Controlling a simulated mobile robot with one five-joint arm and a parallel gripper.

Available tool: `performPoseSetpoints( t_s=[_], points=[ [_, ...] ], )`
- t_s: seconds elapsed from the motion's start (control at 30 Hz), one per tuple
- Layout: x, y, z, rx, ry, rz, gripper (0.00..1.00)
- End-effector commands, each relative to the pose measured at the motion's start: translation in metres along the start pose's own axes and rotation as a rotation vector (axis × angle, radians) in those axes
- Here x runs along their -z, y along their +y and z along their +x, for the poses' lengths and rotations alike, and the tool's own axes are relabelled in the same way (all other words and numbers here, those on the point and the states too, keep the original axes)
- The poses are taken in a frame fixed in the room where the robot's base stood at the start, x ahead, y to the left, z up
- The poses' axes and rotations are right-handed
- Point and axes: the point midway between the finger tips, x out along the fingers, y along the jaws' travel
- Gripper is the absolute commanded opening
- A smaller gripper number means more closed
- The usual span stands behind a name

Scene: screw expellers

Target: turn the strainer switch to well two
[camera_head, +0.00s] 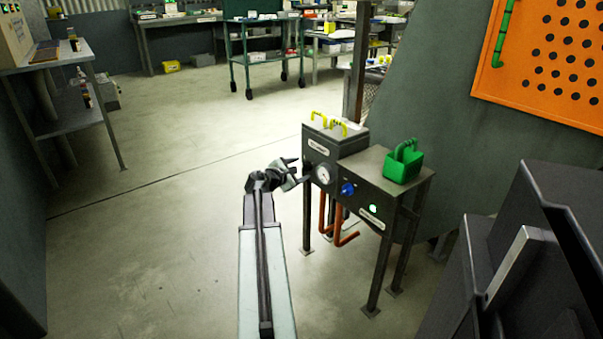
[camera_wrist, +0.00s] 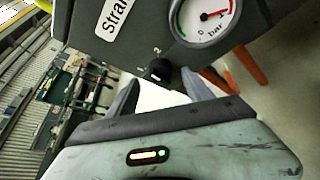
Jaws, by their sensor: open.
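The strainer unit is a dark grey box (camera_head: 352,152) on legs, right of my arm in the head view. In the wrist view its front panel has a white label (camera_wrist: 112,16), cut off after "Stra". A small black knob (camera_wrist: 160,69), apparently the strainer switch, sticks out below the label. My gripper (camera_head: 301,171) is open at the panel's left part. In the wrist view the gripper's fingers (camera_wrist: 161,79) stand either side of the knob, with nothing visibly gripped. Contact cannot be told.
A round gauge (camera_head: 323,174) and a blue knob (camera_head: 347,189) sit right of my gripper. A green container (camera_head: 403,165) stands on the adjoining lower box. Orange pipes (camera_head: 338,235) hang below. Floor to the left is clear up to a shelf (camera_head: 68,115).

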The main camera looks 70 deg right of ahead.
Motion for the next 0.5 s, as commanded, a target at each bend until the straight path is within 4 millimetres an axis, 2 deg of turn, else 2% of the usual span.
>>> performPoseSetpoints(
  t_s=[0.03, 0.1, 0.37, 0.4, 0.5],
  points=[
    [0.003, -0.001, 0.013, 0.001, -0.001, 0.000, 0.59],
    [0.002, 0.000, 0.021, 0.000, 0.001, 0.000, 0.59],
    [0.001, 0.000, 0.024, 0.000, 0.002, 0.001, 0.59],
    [0.001, 0.000, 0.024, 0.000, 0.002, 0.001, 0.54],
    [0.001, 0.000, 0.024, -0.001, 0.002, 0.001, 0.26]
  ],
)
